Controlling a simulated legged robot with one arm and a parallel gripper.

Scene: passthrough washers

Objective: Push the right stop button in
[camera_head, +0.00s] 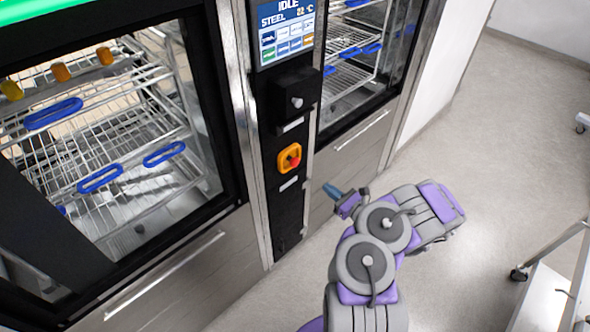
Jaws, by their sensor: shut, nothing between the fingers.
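The stop button (294,162) is a small red knob on an orange-yellow surround (284,157). It sits on the black control column between two washers in the head view. My gripper (331,190) is shut and empty. In the picture it is to the right of and a little below the button, with a visible gap between them. Its blue fingertips point up and left toward the column. I cannot tell the exact depth between the fingertips and the panel, or whether the button is pressed in.
A display reading IDLE (286,32) and a black box with a knob (292,100) are above the button. The left washer (97,130) holds wire racks with blue handles. A wheeled cart (550,290) stands at lower right.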

